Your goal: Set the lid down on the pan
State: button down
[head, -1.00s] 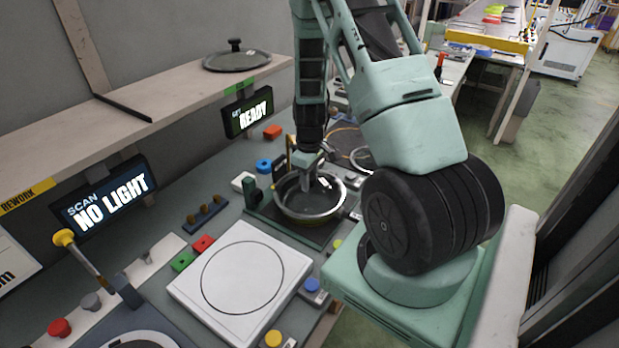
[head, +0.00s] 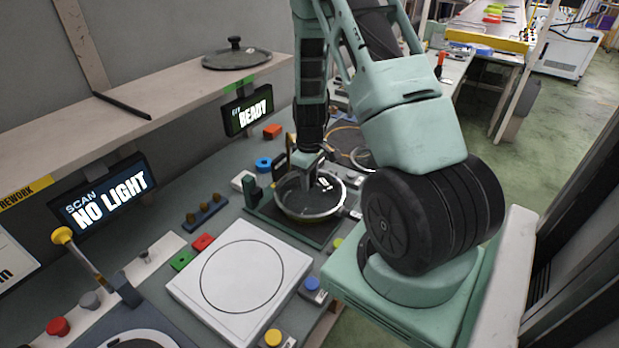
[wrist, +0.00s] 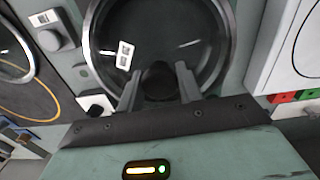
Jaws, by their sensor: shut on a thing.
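My gripper (wrist: 158,82) is shut on the dark round knob (wrist: 158,78) of the lid. The lid (wrist: 185,40) is a dark, glossy disc with a white two-square label. In the head view, the lid (head: 300,200) lies within the round silver rim of the pan (head: 309,219), and my gripper (head: 309,183) is above its middle. The pan sits on a dark green base plate. Lid and pan look nearly level and centred on each other; I cannot tell whether they touch. The fingers and wrist hide part of the lid.
Another dark lid (head: 236,60) lies on the shelf (head: 150,105) above the bench. A white square plate (head: 240,280) is in front left of the pan. A green post (head: 253,192) stands close to the pan's left. Screens (head: 105,192) hang below the shelf.

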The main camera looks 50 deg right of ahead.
dwell(0.4)
jog(key=c, duration=0.9)
grip_release()
jog(key=shift+o, duration=0.2)
notch_tip(320, 180, up, 17)
jog(key=b, duration=0.2)
jog(key=shift+r, duration=0.15)
